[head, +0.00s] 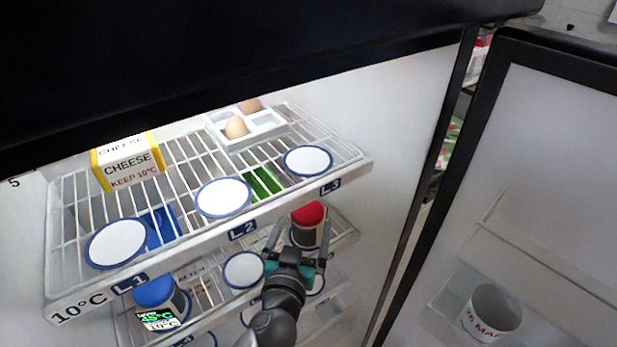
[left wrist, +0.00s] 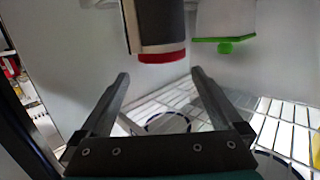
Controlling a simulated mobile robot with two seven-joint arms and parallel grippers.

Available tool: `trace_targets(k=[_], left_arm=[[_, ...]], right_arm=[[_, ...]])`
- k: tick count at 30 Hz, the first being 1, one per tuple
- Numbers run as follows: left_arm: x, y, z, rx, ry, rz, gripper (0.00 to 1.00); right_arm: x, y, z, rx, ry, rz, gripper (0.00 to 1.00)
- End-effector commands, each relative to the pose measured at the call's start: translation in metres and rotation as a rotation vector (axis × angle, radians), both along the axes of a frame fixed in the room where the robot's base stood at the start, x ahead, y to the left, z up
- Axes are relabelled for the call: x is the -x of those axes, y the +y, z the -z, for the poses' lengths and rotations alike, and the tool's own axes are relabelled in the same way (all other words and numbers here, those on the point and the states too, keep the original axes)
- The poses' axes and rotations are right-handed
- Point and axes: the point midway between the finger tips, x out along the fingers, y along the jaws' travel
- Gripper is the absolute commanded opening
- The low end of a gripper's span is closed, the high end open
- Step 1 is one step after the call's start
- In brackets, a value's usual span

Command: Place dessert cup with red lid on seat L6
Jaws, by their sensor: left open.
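The dessert cup with the red lid (head: 308,214) stands upright toward the right end of the middle shelf, with part of a blue-rimmed white seat showing beside its base. That seat's label is hidden. My left gripper (head: 299,241) is open at the cup, its fingers pointing into the fridge. In the left wrist view, which looks upside down, the cup's red lid (left wrist: 162,57) lies beyond the open fingertips (left wrist: 160,78), and the fingers do not close on it. My right gripper is not in view.
The upper wire shelf (head: 365,165) overhangs close above the cup. A blue-lidded cup (head: 155,291) stands on the middle shelf's left, with an empty seat (head: 243,270) between. Cheese (head: 128,164) and an egg tray (head: 268,127) sit above.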

Motion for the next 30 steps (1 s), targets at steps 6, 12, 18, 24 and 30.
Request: trace_targets(k=[6, 12, 18, 24, 30], left_arm=[[0.043, 0.008, -0.007, -0.001, 0.003, 0.001, 1.0], [0.066, 0.013, -0.01, 0.0, 0.001, 0.0, 1.0], [0.074, 0.015, -0.011, 0.001, -0.001, 0.0, 1.0], [0.074, 0.015, -0.011, 0.001, -0.001, 0.0, 1.0], [0.073, 0.017, -0.001, -0.01, 0.003, 0.0, 1.0]], right_arm=[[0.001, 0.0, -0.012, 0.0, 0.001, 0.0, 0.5], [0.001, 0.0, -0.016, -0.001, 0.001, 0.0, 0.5], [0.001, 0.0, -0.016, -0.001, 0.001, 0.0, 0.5], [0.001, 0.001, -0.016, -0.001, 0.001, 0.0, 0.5], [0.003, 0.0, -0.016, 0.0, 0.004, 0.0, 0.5]])
